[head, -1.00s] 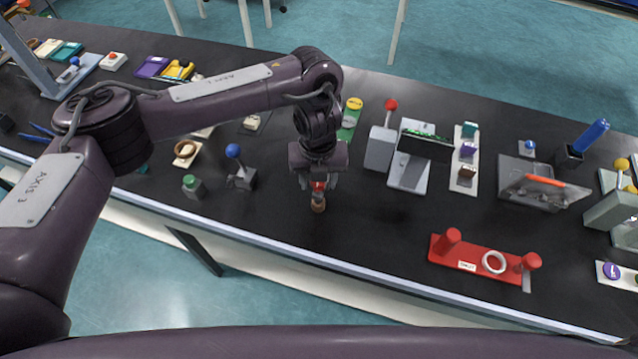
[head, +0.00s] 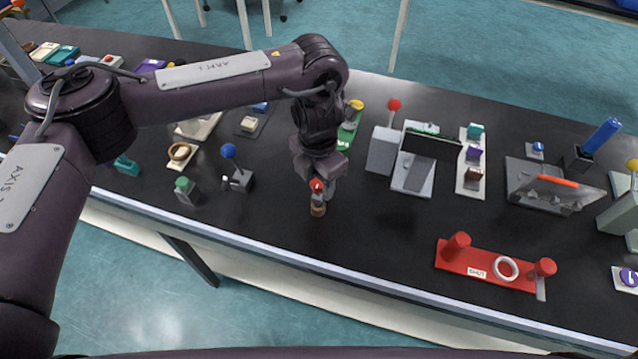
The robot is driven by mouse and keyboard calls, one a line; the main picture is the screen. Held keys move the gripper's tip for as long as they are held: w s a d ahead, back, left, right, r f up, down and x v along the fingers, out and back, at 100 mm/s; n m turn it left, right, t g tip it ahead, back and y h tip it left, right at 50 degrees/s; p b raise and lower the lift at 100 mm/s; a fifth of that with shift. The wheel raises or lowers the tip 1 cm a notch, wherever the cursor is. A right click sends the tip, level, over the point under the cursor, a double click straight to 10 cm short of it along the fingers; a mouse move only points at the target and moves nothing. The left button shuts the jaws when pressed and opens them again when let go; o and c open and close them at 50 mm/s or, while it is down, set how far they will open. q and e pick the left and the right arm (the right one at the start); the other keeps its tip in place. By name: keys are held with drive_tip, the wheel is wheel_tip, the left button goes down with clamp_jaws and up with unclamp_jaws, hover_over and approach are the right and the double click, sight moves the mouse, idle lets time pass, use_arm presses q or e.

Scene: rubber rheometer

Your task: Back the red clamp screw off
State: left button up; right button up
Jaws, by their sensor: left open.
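The red clamp screw (head: 316,186) shows as a small red knob on top of a short grey and brown upright piece (head: 318,209) near the front of the black bench. My left gripper (head: 323,188) points down at it, with its fingers open close around or just behind the knob. Whether a finger touches the knob I cannot tell; part of the fingers is hidden. My right gripper is not in view.
A blue-knobbed lever (head: 230,152) and a green-topped block (head: 187,187) stand to the left. A grey box with a red ball (head: 393,105) stands behind to the right. A red rack with a white ring (head: 505,268) lies at the right front. The bench around the screw is clear.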

use_arm(q)
drive_tip(key=c, duration=0.9)
drive_tip(key=shift+o, duration=0.2)
drive_tip(key=n+p, duration=0.1)
drive_tip(key=n, duration=0.2)
drive_tip(key=shift+r, duration=0.2)
drive_tip(key=shift+n+p, duration=0.45)
drive_tip(key=shift+n, duration=0.05)
drive_tip(key=shift+f+n, duration=0.15)
drive_tip(key=shift+n, duration=0.15)
drive_tip(key=shift+n+p, duration=0.55)
drive_tip(key=shift+n, duration=0.35)
drive_tip(key=shift+n+p, duration=0.45)
drive_tip(key=shift+n, duration=0.75)
